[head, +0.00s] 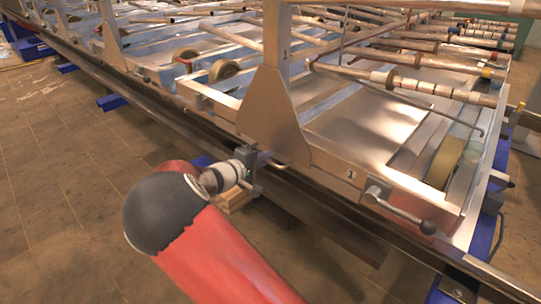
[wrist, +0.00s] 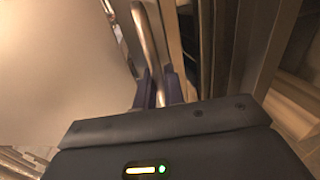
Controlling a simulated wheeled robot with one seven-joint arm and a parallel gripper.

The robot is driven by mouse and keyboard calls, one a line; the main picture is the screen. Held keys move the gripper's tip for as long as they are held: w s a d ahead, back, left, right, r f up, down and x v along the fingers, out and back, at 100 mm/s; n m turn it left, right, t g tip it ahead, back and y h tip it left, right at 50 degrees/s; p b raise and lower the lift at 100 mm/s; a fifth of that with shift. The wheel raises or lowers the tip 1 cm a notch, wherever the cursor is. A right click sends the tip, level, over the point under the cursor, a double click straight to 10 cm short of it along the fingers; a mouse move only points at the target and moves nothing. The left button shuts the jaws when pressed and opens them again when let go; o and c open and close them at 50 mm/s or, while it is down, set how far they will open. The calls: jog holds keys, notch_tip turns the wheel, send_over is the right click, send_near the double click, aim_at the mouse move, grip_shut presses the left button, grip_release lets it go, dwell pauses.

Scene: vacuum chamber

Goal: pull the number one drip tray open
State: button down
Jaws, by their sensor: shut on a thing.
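The number one drip tray (head: 330,168) is a bare metal tray with a "1" on its front edge, set in the long metal frame. A thin handle bar (head: 277,164) sticks out low at the left of this front. My gripper (head: 262,160) is at that bar. In the wrist view my gripper's two dark fingers (wrist: 158,92) are shut on the handle bar (wrist: 147,45), one finger on each side. The part of the bar between the fingertips is partly hidden. I cannot tell from these views whether the tray stands out from the frame.
A broad metal upright (head: 270,112) stands just above the handle. A dark rail (head: 330,205) runs along the front. Open tiled floor (head: 70,190) lies to the left and in front.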

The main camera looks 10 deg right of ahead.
jog(key=f+v, duration=0.2)
jog(key=v, duration=1)
jog(key=f+v, duration=0.3)
jog(key=v, duration=1)
jog(key=shift+s+a, duration=0.35)
jog(key=shift+s, duration=0.05)
jog(key=c, duration=1.6)
grip_release()
jog(key=shift+o, duration=0.2)
jog(key=v, duration=0.7)
jog(key=shift+s+a, duration=0.2)
jog(key=shift+a, duration=0.1)
jog(key=shift+a+r, duration=0.1)
